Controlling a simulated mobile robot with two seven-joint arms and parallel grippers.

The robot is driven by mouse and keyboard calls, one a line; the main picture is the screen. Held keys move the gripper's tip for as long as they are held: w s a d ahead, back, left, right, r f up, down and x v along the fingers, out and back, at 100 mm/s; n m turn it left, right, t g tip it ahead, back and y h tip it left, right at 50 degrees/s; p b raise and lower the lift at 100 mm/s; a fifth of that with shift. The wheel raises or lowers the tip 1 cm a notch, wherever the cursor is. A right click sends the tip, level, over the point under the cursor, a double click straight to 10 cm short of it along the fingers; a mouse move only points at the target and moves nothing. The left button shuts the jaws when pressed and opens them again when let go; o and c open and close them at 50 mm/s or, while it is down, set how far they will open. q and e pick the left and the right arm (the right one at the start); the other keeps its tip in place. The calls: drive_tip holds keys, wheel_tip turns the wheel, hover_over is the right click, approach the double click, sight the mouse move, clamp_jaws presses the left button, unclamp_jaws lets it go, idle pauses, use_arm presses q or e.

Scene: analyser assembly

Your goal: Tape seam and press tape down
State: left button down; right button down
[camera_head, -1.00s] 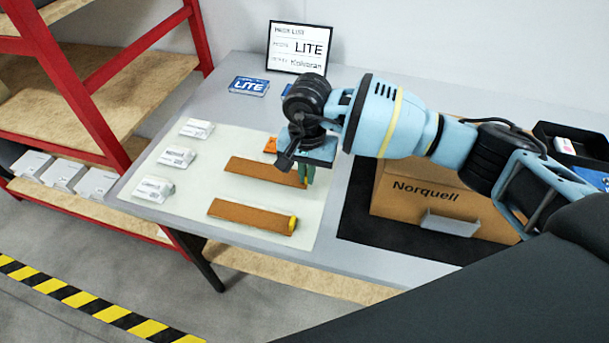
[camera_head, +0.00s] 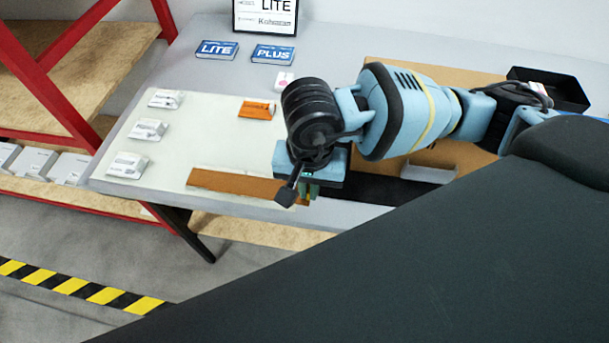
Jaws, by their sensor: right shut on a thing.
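My right gripper (camera_head: 307,190) is above the front right of the pale mat, its green fingers pointing down. It is shut on the right end of a long brown tape strip (camera_head: 232,182), which extends left over the front of the mat. The gripper partly hides the grip. Only one strip shows; the other place is bare, and anything beneath the visible strip is hidden. The brown carton (camera_head: 436,75) stands right of the gripper, largely hidden behind my right arm. Its seam cannot be made out. My left gripper is not in view.
Several white packets (camera_head: 148,130) lie along the left of the mat (camera_head: 205,135). An orange labelled piece (camera_head: 257,109) lies at its back. Blue LITE (camera_head: 217,49) and PLUS (camera_head: 273,54) cards lie behind. A black tray (camera_head: 553,90) is at right, a red rack (camera_head: 62,85) at left.

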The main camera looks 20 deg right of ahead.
drive_tip(key=d+r+n, duration=0.5)
drive_tip(key=d+n, duration=0.1)
drive_tip(key=d, duration=0.1)
drive_tip(key=shift+s+n, duration=0.3)
drive_tip(key=shift+n, duration=0.1)
drive_tip(key=shift+d, duration=0.15)
